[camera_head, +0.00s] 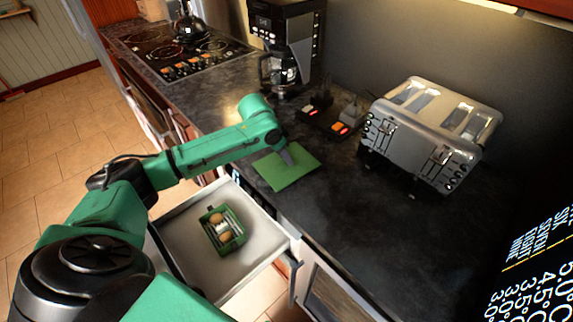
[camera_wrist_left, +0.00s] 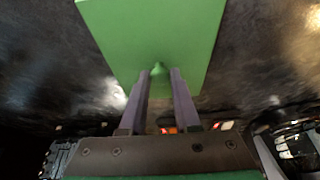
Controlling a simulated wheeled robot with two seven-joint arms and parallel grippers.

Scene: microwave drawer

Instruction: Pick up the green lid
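The green lid (camera_head: 287,176) is a flat square plate lying on the dark counter, above the open drawer. In the left wrist view the lid (camera_wrist_left: 155,30) fills the top middle, with a small green knob (camera_wrist_left: 158,69) on it. My left gripper (camera_head: 285,154) is over the lid. In the left wrist view its two grey fingers (camera_wrist_left: 160,76) stand apart, one on each side of the knob. I cannot tell whether they touch it. My right gripper is not in view.
An open white drawer (camera_head: 190,262) holds a green box (camera_head: 222,230) with round brown items. A silver toaster (camera_head: 432,130), a coffee maker (camera_head: 284,45) and a dark tray with small red-lit items (camera_head: 330,118) stand behind. Counter to the lid's right is clear.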

